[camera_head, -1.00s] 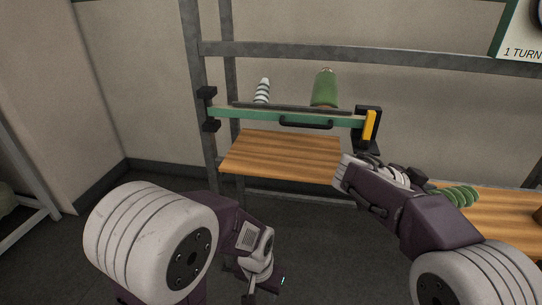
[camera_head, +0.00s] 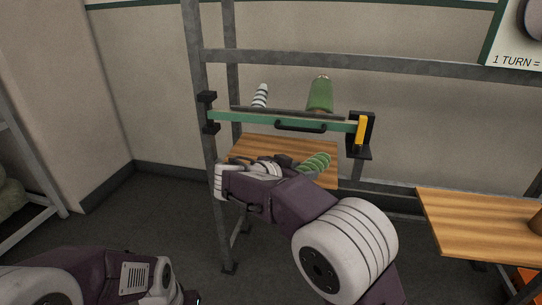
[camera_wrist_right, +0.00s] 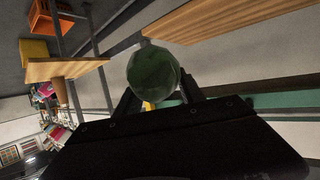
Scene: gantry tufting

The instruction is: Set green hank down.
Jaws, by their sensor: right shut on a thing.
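The green hank (camera_head: 314,163) is ribbed and held in my right gripper (camera_head: 292,166), which is shut on it. In the head view it appears over the right part of the wooden shelf board (camera_head: 262,143) below the green rail; I cannot tell whether it touches the board. In the right wrist view, the hank (camera_wrist_right: 153,72) shows end-on as a dark green round between the two fingers (camera_wrist_right: 158,98). My left arm is at the bottom left; its gripper (camera_head: 190,297) is mostly cut off by the frame edge.
A green rail (camera_head: 245,119) with a dark handle and yellow latch (camera_head: 361,130) crosses above the board. A striped cone (camera_head: 260,96) and green cone (camera_head: 320,94) stand behind it. Another wooden board (camera_head: 480,220) lies at right. Grey posts (camera_head: 199,110) frame the rack.

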